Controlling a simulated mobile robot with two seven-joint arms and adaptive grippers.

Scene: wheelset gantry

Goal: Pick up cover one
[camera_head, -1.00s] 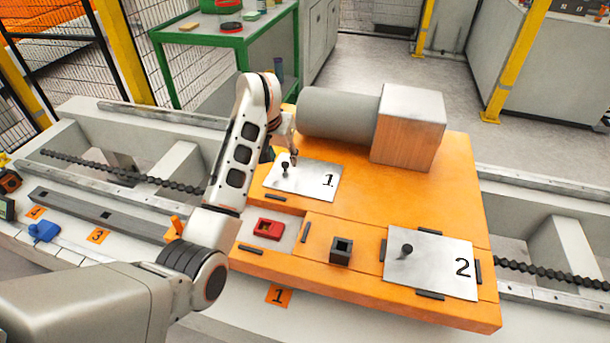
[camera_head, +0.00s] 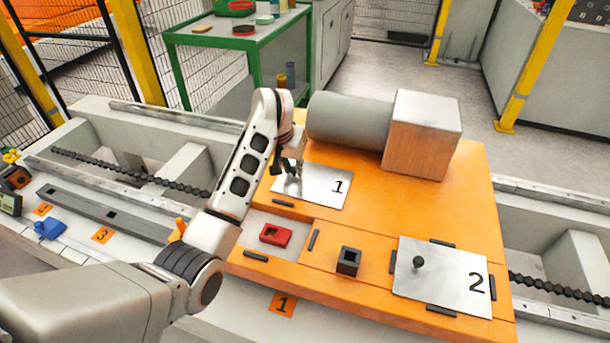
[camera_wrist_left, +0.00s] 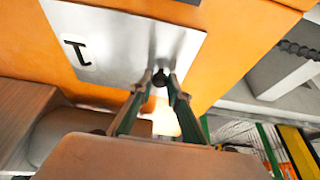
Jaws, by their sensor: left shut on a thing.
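Cover one (camera_head: 322,188) is a flat silver plate marked "1" on the orange platform, in front of the grey cylinder. In the left wrist view it is the bright plate (camera_wrist_left: 110,40) with the digit at its left, and its small dark knob (camera_wrist_left: 160,77) sits between my fingertips. My left gripper (camera_head: 288,178) reaches down to the knob at the plate's left part; its fingers (camera_wrist_left: 160,84) are closed on the knob. Whether the plate is clear of the platform I cannot tell. My right gripper is not in view.
Cover two (camera_head: 445,280) lies at the platform's front right. A red part (camera_head: 275,235) and a dark square block (camera_head: 348,261) are in front of cover one. A grey cylinder (camera_head: 350,120) with a box-shaped end (camera_head: 423,135) stands behind it. The orange surface (camera_head: 400,205) between the covers is clear.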

